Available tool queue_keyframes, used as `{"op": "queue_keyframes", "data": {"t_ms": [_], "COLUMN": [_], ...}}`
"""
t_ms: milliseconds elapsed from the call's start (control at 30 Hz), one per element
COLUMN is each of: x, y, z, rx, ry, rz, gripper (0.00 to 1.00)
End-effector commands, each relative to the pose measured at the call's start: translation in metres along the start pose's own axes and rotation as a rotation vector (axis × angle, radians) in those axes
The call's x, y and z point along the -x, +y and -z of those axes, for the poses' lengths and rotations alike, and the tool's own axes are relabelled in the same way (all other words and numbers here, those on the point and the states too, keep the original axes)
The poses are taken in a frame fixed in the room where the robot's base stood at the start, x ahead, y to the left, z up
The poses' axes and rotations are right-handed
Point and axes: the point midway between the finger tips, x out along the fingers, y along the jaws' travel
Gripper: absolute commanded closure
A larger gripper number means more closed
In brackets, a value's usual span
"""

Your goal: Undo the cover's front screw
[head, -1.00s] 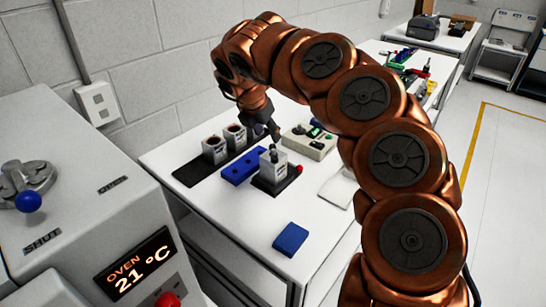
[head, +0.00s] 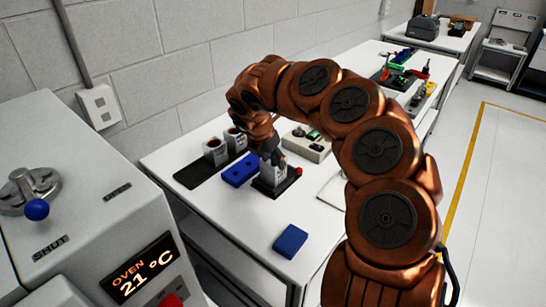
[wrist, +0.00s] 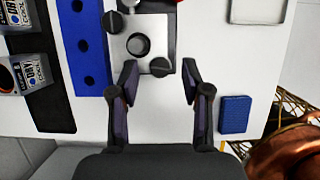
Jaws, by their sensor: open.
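The servo unit (head: 268,178) stands on a dark base on the white bench, its grey cover (wrist: 138,28) facing up with a round central opening. The cover's front screw (wrist: 160,67) has a black knob-like head at the cover's near right corner in the wrist view. A second black screw (wrist: 112,22) sits at the cover's left edge. My gripper (wrist: 160,69) is open, its two fingertips on either side of the front screw with gaps left and right. In the head view my gripper (head: 274,154) is down at the servo and hides its top; fingertip height against the screw is unclear.
A blue block with holes (head: 240,169) lies left of the servo. A red button (head: 299,171) and a pale control box (head: 306,143) are close right and behind. A blue pad (head: 290,241) lies in front on clear bench.

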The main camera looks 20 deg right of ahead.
Motion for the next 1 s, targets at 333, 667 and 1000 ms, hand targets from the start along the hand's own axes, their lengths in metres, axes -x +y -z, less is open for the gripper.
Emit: {"op": "queue_keyframes", "data": {"t_ms": [333,667,1000], "x": [0.0000,0.0001,0.0004], "y": [0.0000,0.0001,-0.0001], "z": [-0.0002,-0.0002,0.0000], "rx": [0.000,0.000,0.023], "ry": [0.000,-0.001,0.000], "rz": [0.000,0.000,-0.010], "gripper": [0.70,1.00,1.00]}}
